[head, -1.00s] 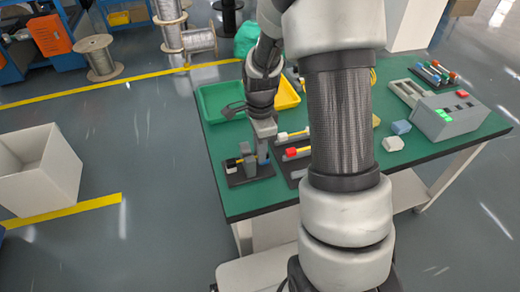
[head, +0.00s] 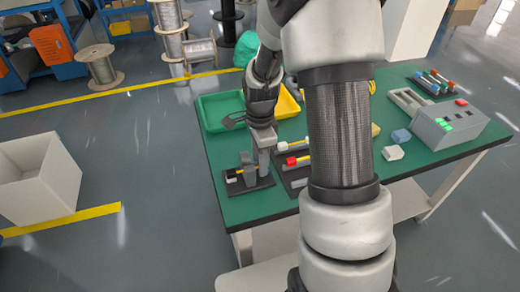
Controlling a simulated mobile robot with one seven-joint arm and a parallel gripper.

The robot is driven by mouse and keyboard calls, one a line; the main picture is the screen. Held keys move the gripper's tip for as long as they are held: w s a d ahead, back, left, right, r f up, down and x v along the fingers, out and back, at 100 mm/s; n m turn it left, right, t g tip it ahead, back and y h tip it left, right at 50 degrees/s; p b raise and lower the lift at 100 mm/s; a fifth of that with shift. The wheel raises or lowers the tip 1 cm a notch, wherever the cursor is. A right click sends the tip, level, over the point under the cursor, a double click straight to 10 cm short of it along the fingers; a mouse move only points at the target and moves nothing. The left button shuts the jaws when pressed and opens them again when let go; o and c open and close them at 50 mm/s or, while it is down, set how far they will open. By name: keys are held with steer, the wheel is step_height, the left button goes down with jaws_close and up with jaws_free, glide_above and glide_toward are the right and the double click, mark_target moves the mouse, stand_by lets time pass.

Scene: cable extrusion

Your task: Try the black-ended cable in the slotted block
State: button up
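The slotted block (head: 246,163) is a small grey upright piece on a dark plate (head: 262,184) at the table's near left corner. A short cable with a black end (head: 230,173) and a bit of yellow shows at its left side. I cannot tell whether the cable sits in the slot or only beside it. My gripper (head: 264,160) points down just right of the block, low over the plate. Its fingertips are too small and dark to show whether they are shut or hold anything.
A second dark plate with red- and white-ended cables (head: 291,161) lies right of my gripper. A green tray (head: 220,111) and yellow tray (head: 288,104) stand behind. A grey box with lights (head: 450,122) is at right. A white bin (head: 38,178) stands on the floor.

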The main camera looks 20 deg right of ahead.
step_height(320, 180, up, 17)
steer(key=p, duration=0.3)
steer(key=shift+r, duration=0.2)
steer(key=s+a+r+n+t, duration=0.25)
steer(key=s+r+n, duration=0.35)
steer(key=s+n, duration=0.3)
steer(key=s+a+r+n+t, duration=0.1)
steer(key=s+r+n+t, duration=0.3)
steer(key=s+n, duration=0.55)
step_height(320, 180, up, 14)
steer(key=p, duration=1.3)
steer(key=shift+a+r+g, duration=0.15)
steer(key=shift+r+g, duration=0.05)
steer(key=shift+g, duration=0.25)
steer(key=shift+m, duration=0.25)
